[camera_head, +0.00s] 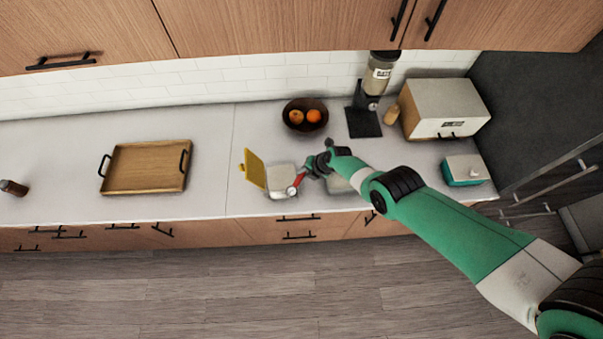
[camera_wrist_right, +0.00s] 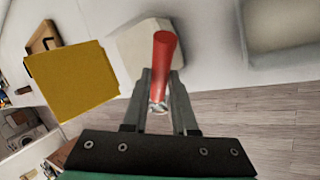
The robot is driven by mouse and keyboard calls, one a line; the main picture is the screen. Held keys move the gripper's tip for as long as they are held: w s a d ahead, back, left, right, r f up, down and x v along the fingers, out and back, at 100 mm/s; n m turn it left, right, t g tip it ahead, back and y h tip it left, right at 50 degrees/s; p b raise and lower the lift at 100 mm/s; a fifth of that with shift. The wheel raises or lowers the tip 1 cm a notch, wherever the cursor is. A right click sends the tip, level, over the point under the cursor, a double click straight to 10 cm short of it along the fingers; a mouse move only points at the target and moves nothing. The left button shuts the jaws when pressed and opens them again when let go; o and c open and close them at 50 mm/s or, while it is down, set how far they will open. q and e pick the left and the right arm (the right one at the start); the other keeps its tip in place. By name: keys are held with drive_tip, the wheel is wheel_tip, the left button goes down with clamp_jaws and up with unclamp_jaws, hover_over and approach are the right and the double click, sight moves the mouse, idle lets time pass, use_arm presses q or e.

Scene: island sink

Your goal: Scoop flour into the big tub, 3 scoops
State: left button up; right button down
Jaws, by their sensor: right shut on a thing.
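My right gripper (camera_head: 310,170) is shut on a red-handled scoop (camera_head: 298,182), low over the counter. In the right wrist view the red handle (camera_wrist_right: 163,60) sticks out between the gripper's fingers (camera_wrist_right: 158,105). The scoop's bowl is not clear in either view, and no flour can be made out. A whitish tub (camera_head: 281,178) with a raised yellow lid (camera_head: 255,169) stands just left of the gripper; the scoop overlaps its right side. A second pale tub (camera_head: 338,184) is partly hidden behind my arm; in the wrist view it is at upper right (camera_wrist_right: 285,28). My left gripper is not in view.
A wooden tray (camera_head: 145,168) lies to the left, with a small dark jar (camera_head: 14,187) at the far left. Behind stand a fruit bowl (camera_head: 305,114), a dispenser (camera_head: 376,85) and a bread box (camera_head: 445,108). A teal-and-white container (camera_head: 464,170) is at right.

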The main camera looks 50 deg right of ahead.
drive_tip(key=shift+s+d+r+g, duration=0.4)
drive_tip(key=shift+s+d+g, duration=0.05)
drive_tip(key=shift+s+g, duration=0.25)
drive_tip(key=shift+s+d+r, duration=0.1)
drive_tip(key=shift+s, duration=0.05)
drive_tip(key=shift+s+d+r+n+g, duration=0.3)
drive_tip(key=shift+s+d+r+g, duration=0.1)
drive_tip(key=shift+s+g, duration=0.2)
